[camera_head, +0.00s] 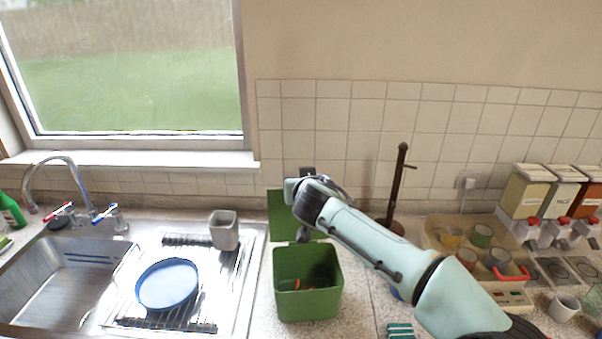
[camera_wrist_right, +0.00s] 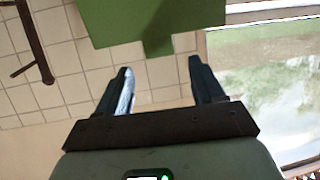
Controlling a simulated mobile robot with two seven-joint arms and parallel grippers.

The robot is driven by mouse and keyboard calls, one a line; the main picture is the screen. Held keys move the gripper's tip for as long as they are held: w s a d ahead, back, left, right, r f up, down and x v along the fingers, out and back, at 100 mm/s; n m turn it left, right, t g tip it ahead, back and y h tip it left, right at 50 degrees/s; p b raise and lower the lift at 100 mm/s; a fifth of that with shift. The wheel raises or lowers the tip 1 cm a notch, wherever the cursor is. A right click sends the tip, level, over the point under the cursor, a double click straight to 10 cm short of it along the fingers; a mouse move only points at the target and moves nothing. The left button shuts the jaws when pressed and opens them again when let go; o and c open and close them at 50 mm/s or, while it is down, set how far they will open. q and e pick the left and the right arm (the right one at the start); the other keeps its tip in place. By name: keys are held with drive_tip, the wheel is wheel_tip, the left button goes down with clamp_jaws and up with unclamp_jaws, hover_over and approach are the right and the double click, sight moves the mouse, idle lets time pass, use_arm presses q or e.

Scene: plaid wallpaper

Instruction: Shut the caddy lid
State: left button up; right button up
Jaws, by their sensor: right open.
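The green caddy (camera_head: 308,304) stands on the counter to the right of the sink, its top open and some orange and brown scraps inside. Its green lid (camera_head: 277,212) stands raised at the back, partly hidden by my right arm. The lid and its small tab also show at the top of the right wrist view (camera_wrist_right: 150,18). My right gripper (camera_wrist_right: 160,66) is open and empty, with the lid's tab beyond and between its fingertips. In the head view it is over the caddy's back, in front of the lid; whether it touches the lid I cannot tell. My left gripper is not in view.
A drainer with a blue-rimmed plate (camera_head: 168,285) and a grey cup (camera_head: 224,231) is at the left, beside the sink (camera_head: 60,290). A brown post (camera_head: 398,180) stands behind my right arm. A tray with several cups (camera_head: 482,236) and dispensers (camera_head: 526,192) are at the right.

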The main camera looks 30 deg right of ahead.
drive_tip(key=x, duration=0.2)
drive_tip(key=p+x, duration=0.1)
drive_tip(key=x, duration=0.1)
drive_tip(key=shift+w+d, duration=0.2)
drive_tip(key=shift+w, duration=0.2)
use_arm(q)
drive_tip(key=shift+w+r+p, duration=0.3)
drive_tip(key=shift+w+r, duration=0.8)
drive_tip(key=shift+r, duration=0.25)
use_arm(e)
drive_tip(key=shift+w+d+f, duration=0.25)
drive_tip(key=shift+w+f, duration=0.15)
drive_tip(key=shift+w, duration=0.15)
